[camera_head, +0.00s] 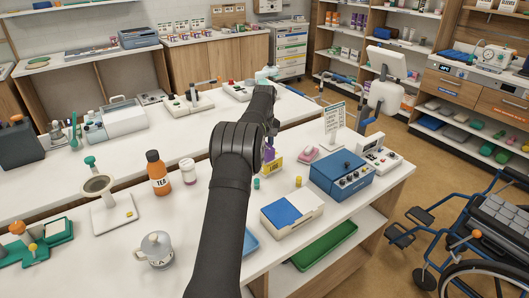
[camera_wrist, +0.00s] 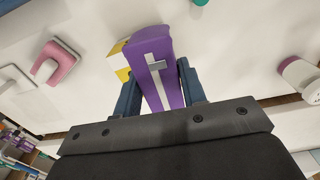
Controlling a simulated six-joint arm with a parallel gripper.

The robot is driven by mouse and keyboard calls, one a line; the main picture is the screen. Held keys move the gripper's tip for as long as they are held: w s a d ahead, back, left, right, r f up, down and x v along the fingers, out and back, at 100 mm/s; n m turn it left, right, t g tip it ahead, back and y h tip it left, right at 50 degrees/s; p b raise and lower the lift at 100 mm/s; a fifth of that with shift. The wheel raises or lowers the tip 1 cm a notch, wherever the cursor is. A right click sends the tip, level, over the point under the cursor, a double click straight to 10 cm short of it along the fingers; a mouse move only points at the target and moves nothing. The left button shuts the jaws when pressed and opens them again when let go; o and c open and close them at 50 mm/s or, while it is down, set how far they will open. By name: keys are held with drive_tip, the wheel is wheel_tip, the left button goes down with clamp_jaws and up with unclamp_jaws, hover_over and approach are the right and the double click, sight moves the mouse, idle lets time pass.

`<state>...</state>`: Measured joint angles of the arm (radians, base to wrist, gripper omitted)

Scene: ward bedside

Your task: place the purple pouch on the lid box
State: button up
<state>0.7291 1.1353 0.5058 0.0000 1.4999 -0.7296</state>
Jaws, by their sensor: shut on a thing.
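The purple pouch (camera_wrist: 178,52), with a pale strap and grey buckle, is between the two fingers of my gripper (camera_wrist: 160,82) in the wrist view. The gripper is shut on it. In the head view my arm hides most of the gripper, and only a small purple patch (camera_head: 276,156) shows beside it. The lid box (camera_head: 278,228), white with a blue panel on top, sits on the counter in front of and slightly right of the gripper. Its top looks bare.
A yellow-and-white carton (camera_wrist: 121,62) is close behind the pouch. A pink item (camera_head: 308,153) and small yellow cap (camera_head: 298,181) are nearby. An orange bottle (camera_head: 157,173) stands left of my arm.

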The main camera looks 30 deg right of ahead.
drive_tip(key=shift+f, duration=1.1)
drive_tip(key=shift+f, duration=0.2)
drive_tip(key=o, duration=1)
wheel_tip(320, 180, up, 12)
drive_tip(key=shift+r, duration=0.2)
drive_tip(key=shift+f, duration=0.1)
